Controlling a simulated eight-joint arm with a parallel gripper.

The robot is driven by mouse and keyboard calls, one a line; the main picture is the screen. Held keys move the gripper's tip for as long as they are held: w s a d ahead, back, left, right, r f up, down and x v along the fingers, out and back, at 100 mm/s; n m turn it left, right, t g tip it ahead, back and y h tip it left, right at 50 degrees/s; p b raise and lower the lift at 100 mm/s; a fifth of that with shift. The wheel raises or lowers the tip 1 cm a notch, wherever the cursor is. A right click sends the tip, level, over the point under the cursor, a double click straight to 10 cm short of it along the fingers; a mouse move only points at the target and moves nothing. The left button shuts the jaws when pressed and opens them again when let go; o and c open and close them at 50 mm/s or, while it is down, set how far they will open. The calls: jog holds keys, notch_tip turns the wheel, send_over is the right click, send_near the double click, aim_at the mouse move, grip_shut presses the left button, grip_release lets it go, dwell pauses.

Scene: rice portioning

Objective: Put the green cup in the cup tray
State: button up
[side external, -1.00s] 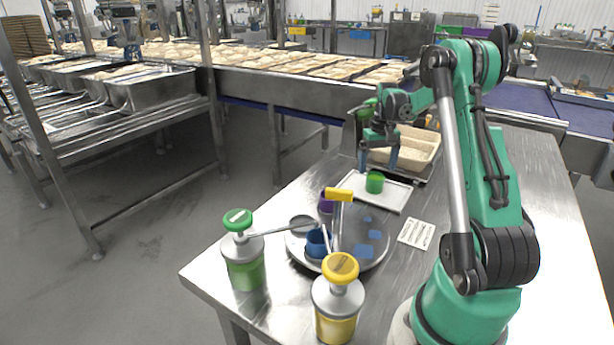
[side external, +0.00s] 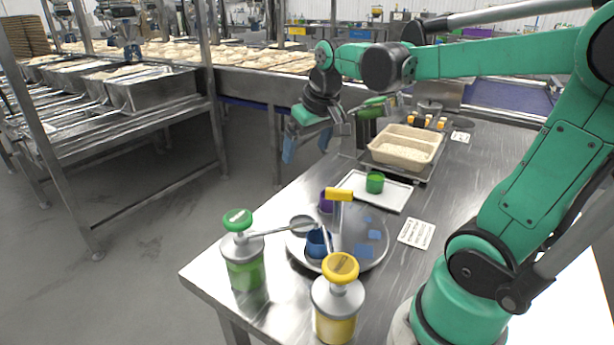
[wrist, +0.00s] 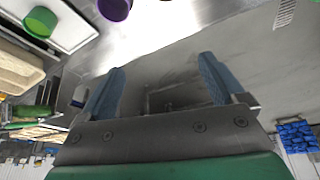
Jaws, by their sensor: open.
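The green cup (side external: 375,182) stands upright on a flat white tray (side external: 396,196), near its left end. The cup (wrist: 40,22) and white tray (wrist: 75,28) also show at the upper left of the wrist view. My gripper (side external: 307,146) is open and empty, raised up and left of the cup, past the table's left edge in the side view. In the wrist view, its two blue fingers stand wide apart (wrist: 160,84) with nothing between them.
A round metal tray (side external: 375,252) holds a blue cup (side external: 319,243) and blue pieces; a purple cup (side external: 326,203) is beside it. Green (side external: 244,268) and yellow (side external: 336,314) pump jars stand in front. A rice tub (side external: 404,151) is behind the white tray.

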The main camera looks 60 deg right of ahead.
jog(key=s+a+f+n+t, duration=0.1)
jog(key=a+n, duration=0.1)
jog(key=a, duration=0.4)
jog(key=s+a+f+n+t+y, duration=0.1)
jog(key=s+a+f+t, duration=0.1)
jog(key=a, duration=0.4)
jog(key=shift+s+a+f+n+y, duration=0.15)
jog(key=shift+s+n+y, duration=0.15)
jog(key=shift+n, duration=0.1)
